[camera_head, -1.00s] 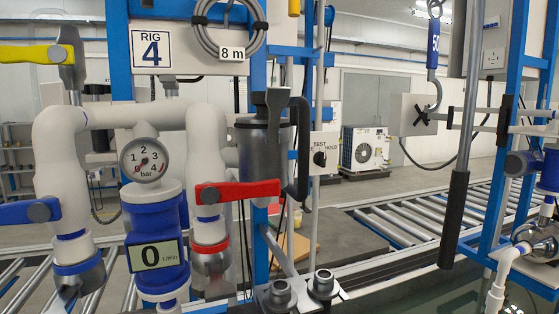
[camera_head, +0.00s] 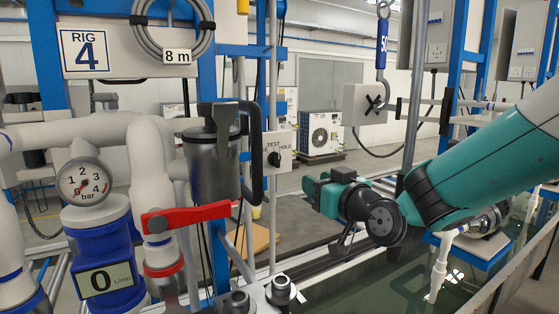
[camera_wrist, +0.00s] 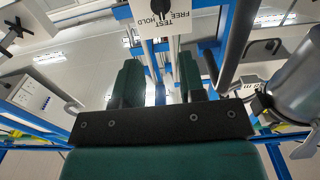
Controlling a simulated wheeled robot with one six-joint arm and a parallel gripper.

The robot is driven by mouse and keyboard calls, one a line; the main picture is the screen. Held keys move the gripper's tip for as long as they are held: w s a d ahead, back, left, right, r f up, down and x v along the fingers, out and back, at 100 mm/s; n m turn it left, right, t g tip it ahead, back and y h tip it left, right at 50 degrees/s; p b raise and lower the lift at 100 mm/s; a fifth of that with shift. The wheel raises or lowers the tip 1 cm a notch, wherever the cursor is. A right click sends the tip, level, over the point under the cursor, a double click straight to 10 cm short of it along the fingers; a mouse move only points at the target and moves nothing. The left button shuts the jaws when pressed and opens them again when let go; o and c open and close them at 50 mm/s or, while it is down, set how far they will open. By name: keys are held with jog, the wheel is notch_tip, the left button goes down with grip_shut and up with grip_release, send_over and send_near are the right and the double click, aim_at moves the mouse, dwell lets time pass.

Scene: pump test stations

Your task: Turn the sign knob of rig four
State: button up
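The sign knob (camera_head: 274,159) of rig four is a small black knob on a white sign plate (camera_head: 282,141) lettered TEST and HOLD. The plate is on a post right of the grey cylinder.
The RIG 4 sign (camera_head: 84,51) is at upper left. A red lever (camera_head: 186,216), a grey cylinder with black handle (camera_head: 212,157) and a gauge (camera_head: 84,181) stand left of the knob. A grey pole (camera_head: 414,90) and hanging hook (camera_head: 381,45) are to the right.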

aim_at(279, 163)
jog(key=p+x, duration=0.7)
jog(key=x, duration=0.8)
jog(key=shift+r+p, duration=0.1)
jog(key=shift+p, duration=0.2)
jog(key=shift+x, duration=0.8)
grip_shut()
